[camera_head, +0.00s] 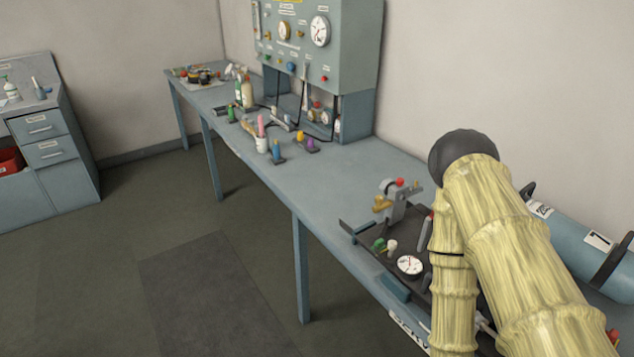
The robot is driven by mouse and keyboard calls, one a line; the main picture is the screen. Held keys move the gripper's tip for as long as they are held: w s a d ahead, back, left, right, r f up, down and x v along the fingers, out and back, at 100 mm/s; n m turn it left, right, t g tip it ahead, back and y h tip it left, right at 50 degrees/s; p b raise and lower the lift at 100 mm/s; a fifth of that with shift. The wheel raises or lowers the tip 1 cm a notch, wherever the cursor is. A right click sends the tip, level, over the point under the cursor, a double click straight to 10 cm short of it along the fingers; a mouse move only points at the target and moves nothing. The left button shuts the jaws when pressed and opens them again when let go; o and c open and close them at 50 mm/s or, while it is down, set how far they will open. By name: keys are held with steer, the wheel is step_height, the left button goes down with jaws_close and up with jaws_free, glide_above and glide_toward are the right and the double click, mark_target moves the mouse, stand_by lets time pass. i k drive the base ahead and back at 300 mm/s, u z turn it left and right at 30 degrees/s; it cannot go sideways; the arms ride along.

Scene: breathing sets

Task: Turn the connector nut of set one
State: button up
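A blue-grey cylinder (568,226) with a white label that seems to read 1 lies at the right, held by dark bands. My sleeved arm hides part of it. A dark tray or board (365,236) on the bench in front of my arm carries a white round gauge (410,265) and small green and white knobs. A grey fitting (397,205) with a red cap and brass parts stands upright at its back. I cannot make out which part is the connector nut. My arm, in a pale yellow sleeve, crosses the right side; my gripper is not in view.
The long blue-grey bench (340,172) runs to the far left, its middle mostly clear. A gauge panel (310,40) stands above it, with small bottles and tools in front. A drawer cabinet (45,140) stands left. The floor (110,260) between is free.

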mark_target(386, 184)
steer(key=u, duration=1.25)
steer(key=i, duration=2.85)
steer(key=z, duration=3.65)
steer(key=i, duration=0.5)
steer(key=z, duration=1.15)
